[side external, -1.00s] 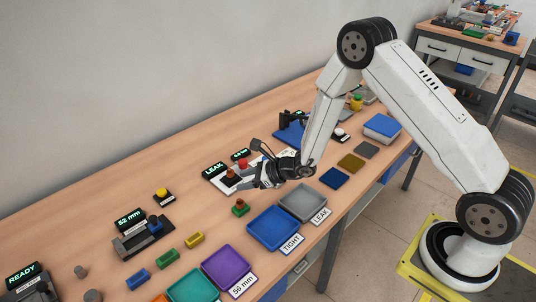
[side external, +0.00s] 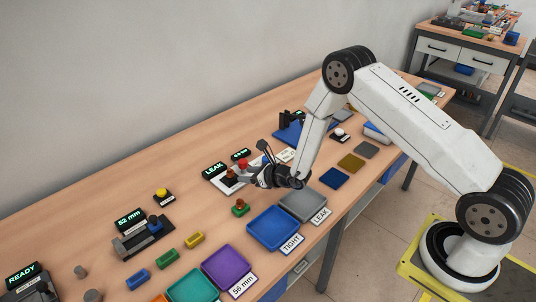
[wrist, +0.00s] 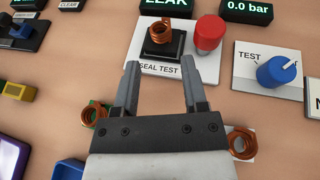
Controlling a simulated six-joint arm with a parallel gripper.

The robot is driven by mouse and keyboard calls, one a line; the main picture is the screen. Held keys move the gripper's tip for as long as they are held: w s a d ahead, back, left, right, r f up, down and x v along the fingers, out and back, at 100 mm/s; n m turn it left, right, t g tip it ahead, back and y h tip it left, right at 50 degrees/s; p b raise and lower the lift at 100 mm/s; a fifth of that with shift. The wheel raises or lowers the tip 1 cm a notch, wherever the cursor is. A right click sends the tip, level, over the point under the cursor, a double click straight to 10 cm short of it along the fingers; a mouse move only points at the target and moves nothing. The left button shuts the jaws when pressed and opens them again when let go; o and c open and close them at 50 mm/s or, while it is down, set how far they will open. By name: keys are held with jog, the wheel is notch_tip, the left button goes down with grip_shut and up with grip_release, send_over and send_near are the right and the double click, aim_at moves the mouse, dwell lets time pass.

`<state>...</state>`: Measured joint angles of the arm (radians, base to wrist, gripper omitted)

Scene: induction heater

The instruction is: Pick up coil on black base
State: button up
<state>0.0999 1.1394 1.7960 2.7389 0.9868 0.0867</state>
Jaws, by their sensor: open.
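An orange copper coil (wrist: 160,34) sits on a black base (wrist: 163,50) on the white seal test plate in the wrist view. In the side external view the black base (side external: 229,182) shows small, just left of my gripper (side external: 246,181). In the wrist view my gripper (wrist: 160,64) is open, with its fingers pointing toward the base and the coil beyond the fingertips, lined up with the gap. Nothing is between the fingers. I cannot tell the height of the fingertips above the plate.
A red button (wrist: 208,36) stands close right of the coil. A blue knob (wrist: 276,71) is farther right. Two other coils show beside my gripper, one at left (wrist: 93,117) and one at right (wrist: 242,144). The blue TIGHT tray (side external: 272,228) and grey LEAK tray (side external: 302,205) lie nearer the table's front edge.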

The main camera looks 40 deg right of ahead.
aim_at(233, 174)
jog(key=shift+w+a+f, duration=0.1)
jog(key=shift+w+f, duration=0.1)
jog(key=shift+w, duration=0.2)
jog(key=shift+x, duration=2.55)
grip_shut()
